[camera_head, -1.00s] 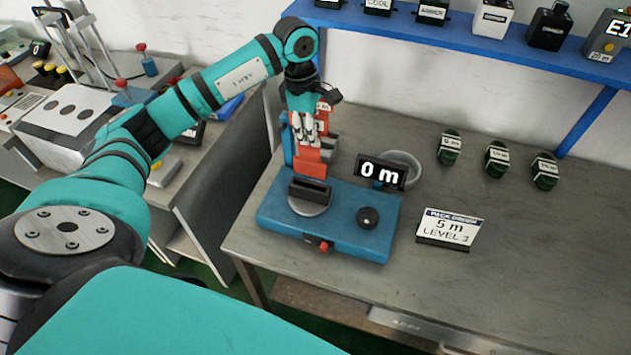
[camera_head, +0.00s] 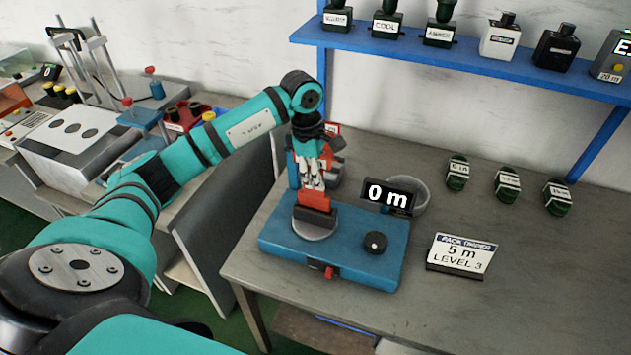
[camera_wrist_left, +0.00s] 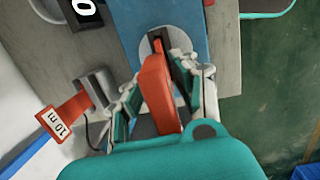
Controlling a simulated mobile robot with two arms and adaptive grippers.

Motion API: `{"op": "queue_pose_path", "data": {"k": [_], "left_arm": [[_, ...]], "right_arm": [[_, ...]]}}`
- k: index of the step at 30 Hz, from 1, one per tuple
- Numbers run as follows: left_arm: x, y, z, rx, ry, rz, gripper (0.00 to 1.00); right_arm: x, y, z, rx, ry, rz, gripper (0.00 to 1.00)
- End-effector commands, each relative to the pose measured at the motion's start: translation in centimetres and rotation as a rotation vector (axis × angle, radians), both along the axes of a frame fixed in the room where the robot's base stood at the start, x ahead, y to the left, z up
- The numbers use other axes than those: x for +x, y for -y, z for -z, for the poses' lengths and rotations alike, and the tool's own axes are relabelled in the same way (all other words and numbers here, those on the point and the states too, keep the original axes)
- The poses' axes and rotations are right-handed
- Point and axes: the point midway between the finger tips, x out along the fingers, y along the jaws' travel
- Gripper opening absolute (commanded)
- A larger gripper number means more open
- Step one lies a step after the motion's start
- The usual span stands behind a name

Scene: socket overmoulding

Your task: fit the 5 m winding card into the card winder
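The card winder is a blue box (camera_head: 375,262) with a dark slotted holder (camera_head: 315,218) on a grey disc, a black knob and a display reading 0 m. My left gripper (camera_head: 312,178) is shut on an orange-red card (camera_head: 315,199), just above the slotted holder. The wrist view shows the card (camera_wrist_left: 157,88) between the fingers of the left gripper (camera_wrist_left: 152,92), its far end at the dark slot (camera_wrist_left: 156,42). I cannot tell whether it has entered the slot. The held card's label is not visible. My right gripper is not in view.
Another red card, marked 10 m (camera_wrist_left: 62,122), stands in a rack beside the winder. A 5 m LEVEL 3 sign (camera_head: 462,256) and several dark green labelled pieces lie to the right. A blue shelf (camera_head: 450,58) runs above. The front right bench is clear.

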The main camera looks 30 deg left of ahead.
Motion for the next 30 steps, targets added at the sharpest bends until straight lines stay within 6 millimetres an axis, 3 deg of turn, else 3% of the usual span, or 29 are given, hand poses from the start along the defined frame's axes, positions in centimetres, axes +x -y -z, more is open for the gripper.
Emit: {"op": "queue_pose_path", "data": {"k": [1, 6, 11, 14, 18, 24, 30], "left_arm": [[-0.9, 0.4, 2.4, 0.002, -0.044, 0.007, 0.33], [-0.9, 0.4, 2.4, 0.001, -0.044, 0.008, 0.33], [-0.9, 0.4, 1.9, 0.001, -0.043, 0.008, 0.33], [-0.9, 0.2, 0.7, 0.001, -0.042, 0.007, 0.33], [-1.0, -0.2, -2.4, 0.002, -0.038, 0.007, 0.33], [-1.1, -0.7, -6.9, 0.003, -0.034, 0.007, 0.33], [-1.3, -1.1, -9.6, 0.004, -0.035, 0.006, 0.33]], "right_arm": [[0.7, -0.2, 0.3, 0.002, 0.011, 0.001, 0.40], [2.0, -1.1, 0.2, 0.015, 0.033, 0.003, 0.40], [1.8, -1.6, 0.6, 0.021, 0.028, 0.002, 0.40], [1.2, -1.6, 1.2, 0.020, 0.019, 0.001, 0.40], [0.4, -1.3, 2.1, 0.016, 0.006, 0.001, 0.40], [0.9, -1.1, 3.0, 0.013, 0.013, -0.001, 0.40], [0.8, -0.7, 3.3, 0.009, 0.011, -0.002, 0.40]]}}
